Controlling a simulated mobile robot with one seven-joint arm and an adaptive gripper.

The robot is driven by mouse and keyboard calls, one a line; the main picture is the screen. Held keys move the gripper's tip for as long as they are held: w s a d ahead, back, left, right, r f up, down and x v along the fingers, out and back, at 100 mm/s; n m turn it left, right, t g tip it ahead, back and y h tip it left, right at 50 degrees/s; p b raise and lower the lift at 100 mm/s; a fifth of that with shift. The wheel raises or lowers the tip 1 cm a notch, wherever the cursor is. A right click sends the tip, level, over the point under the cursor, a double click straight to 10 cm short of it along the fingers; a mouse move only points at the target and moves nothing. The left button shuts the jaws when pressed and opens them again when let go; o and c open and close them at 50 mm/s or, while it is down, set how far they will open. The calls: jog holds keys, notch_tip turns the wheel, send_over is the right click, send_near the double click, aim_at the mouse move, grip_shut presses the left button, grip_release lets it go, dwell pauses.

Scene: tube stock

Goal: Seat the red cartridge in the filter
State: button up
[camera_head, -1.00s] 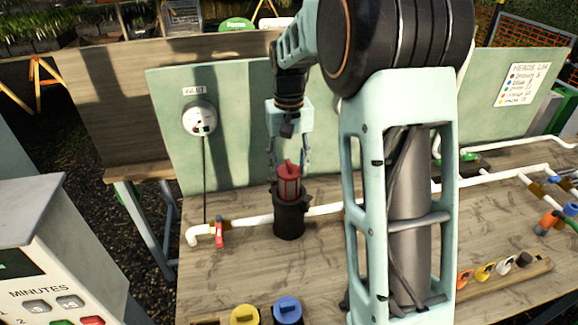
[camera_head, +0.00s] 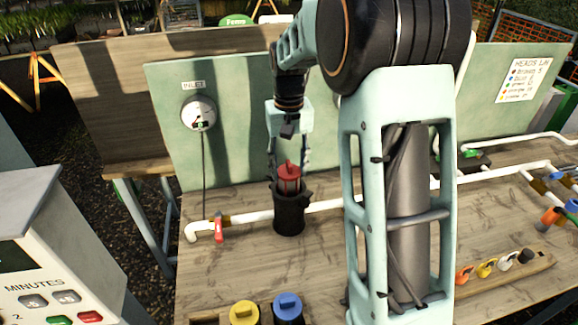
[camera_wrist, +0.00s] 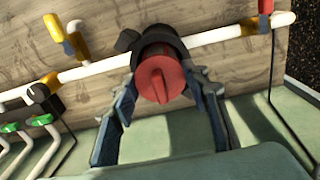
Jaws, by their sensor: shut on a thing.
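The red cartridge (camera_head: 289,179) stands upright in the mouth of the black filter housing (camera_head: 289,214), its lower part hidden inside and its ribbed upper part and top knob above the rim. My gripper (camera_head: 288,170) points down over the housing, with a finger on each side of the cartridge. In the wrist view the cartridge's round red cap with its raised bar (camera_wrist: 160,79) lies between the two fingers (camera_wrist: 163,72), with the dark housing rim behind it. The gripper is shut on the cartridge. How deep the cartridge sits inside is hidden.
White pipe (camera_head: 255,215) runs through the housing, with a red-handled valve (camera_head: 218,228) to its left. A gauge (camera_head: 199,113) hangs on the green back panel. Yellow (camera_head: 244,313) and blue (camera_head: 287,308) capped canisters stand at the front edge. A control box (camera_head: 40,255) is at left.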

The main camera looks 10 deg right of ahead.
jog(key=shift+f+b, duration=1.4)
jog(key=shift+f, duration=0.85)
jog(key=shift+s+f, duration=0.1)
jog(key=shift+f, duration=0.1)
